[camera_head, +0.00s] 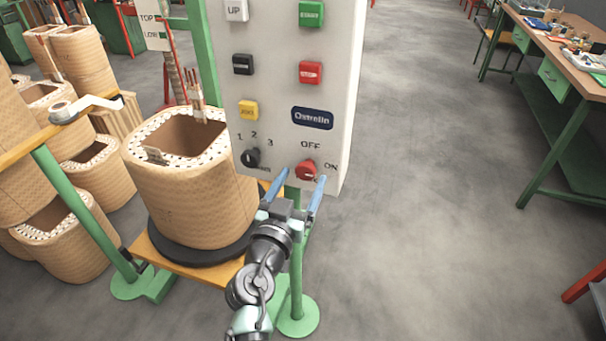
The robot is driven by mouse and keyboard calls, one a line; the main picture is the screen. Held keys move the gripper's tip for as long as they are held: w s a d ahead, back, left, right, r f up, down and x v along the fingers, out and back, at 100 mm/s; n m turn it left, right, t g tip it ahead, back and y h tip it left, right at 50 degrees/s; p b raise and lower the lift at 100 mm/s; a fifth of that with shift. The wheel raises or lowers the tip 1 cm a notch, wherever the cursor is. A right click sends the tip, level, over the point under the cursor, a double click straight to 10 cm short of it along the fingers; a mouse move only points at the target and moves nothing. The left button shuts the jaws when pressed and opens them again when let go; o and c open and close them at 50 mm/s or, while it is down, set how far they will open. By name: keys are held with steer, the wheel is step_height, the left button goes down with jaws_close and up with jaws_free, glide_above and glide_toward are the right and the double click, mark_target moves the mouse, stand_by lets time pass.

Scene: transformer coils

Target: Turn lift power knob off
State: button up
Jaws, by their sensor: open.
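The red power knob (306,170) is at the lower right of the light grey control panel (345,90), with the label OFF above it and ON to its right. Its exact pointer direction is too small to tell. My gripper (299,184) is open, with one blue finger to the lower left of the knob and the other to its lower right. The fingertips are close to the knob; I cannot tell whether they touch it.
A black selector knob (251,158) and several coloured buttons are on the same panel. A large coil (190,205) stands on a platform left of my arm. A workbench (560,50) is at the right. Open floor lies between.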

steer(key=shift+x, duration=0.85)
jaws_close()
